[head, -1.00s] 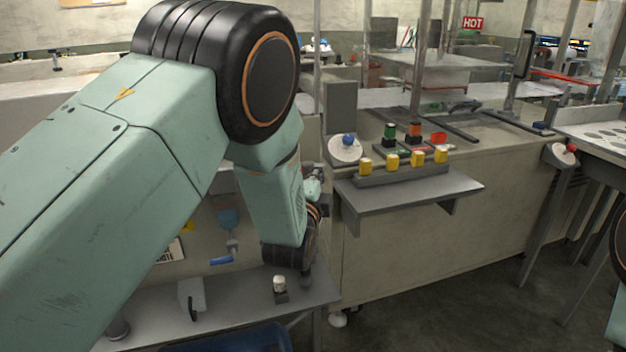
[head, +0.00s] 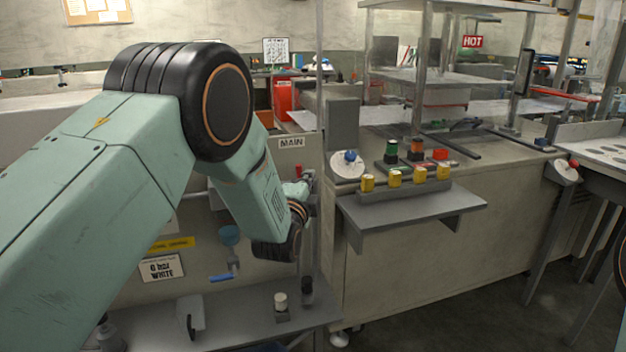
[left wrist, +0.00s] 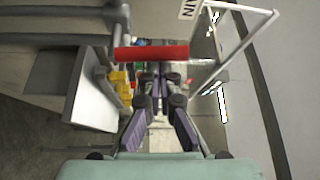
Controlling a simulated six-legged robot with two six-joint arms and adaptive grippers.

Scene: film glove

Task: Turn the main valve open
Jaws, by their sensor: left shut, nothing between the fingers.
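The main valve's red handle (left wrist: 150,53) lies across the left wrist view, level in the picture, at the tips of my left gripper (left wrist: 160,78). The fingers are shut with nothing between them; I cannot tell whether they touch the handle. In the head view a small red bit of the handle (head: 298,170) shows under the white MAIN sign (head: 291,142). My left gripper (head: 297,190) is beside it, partly hidden by my wrist. The valve body is mostly hidden. My right gripper is not in view.
A small shelf (head: 415,212) with yellow knobs (head: 394,178) is right of my left gripper. A round white dial with a blue knob (head: 350,157) is close by. Below are a blue lever (head: 221,278) and a grey ledge (head: 245,306). A post (head: 320,100) stands beside the panel.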

